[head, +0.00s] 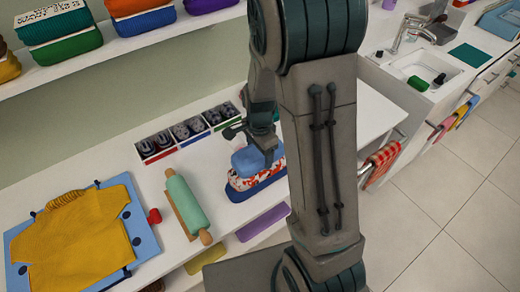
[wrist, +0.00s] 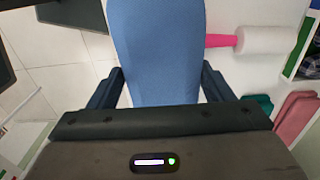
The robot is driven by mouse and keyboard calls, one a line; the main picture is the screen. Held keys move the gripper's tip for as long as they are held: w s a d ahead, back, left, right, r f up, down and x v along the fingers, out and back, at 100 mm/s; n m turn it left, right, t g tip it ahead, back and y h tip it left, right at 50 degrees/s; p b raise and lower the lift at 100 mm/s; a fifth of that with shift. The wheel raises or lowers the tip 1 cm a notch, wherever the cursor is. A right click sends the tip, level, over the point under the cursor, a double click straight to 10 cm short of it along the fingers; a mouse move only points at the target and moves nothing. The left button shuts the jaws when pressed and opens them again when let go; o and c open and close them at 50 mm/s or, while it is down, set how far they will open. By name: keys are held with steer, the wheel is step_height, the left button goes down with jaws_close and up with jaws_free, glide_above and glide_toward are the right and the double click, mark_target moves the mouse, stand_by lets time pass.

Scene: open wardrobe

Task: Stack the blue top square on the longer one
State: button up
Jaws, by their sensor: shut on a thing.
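A light-blue folded top (head: 247,160) is at the middle of the white counter, just above a red-and-white patterned folded cloth (head: 246,182). A longer dark-blue folded piece (head: 262,190) lies under the patterned cloth. My gripper (head: 268,155) points down at the light-blue top from above. In the wrist view the light-blue top (wrist: 157,45) fills the space between the two dark fingers, and my gripper (wrist: 160,85) is shut on it. I cannot tell whether the top rests on the patterned cloth or hangs slightly above it. My arm hides the right side of the stack.
A rolling pin on a board (head: 183,205) stands left of the stack. A yellow shirt on a blue folding board (head: 70,243) lies farther left. A divided box of rolled items (head: 190,130) stands behind. Folded clothes (head: 60,32) fill the upper shelf.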

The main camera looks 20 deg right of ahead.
steer(key=shift+f+b, duration=0.35)
stand_by(0.5)
steer(key=o, duration=0.8)
steer(key=shift+o, duration=0.2)
steer(key=shift+c, duration=0.5)
steer(key=shift+r, duration=0.1)
step_height(320, 180, up, 7)
steer(key=p, duration=0.6)
steer(key=shift+r, duration=0.95)
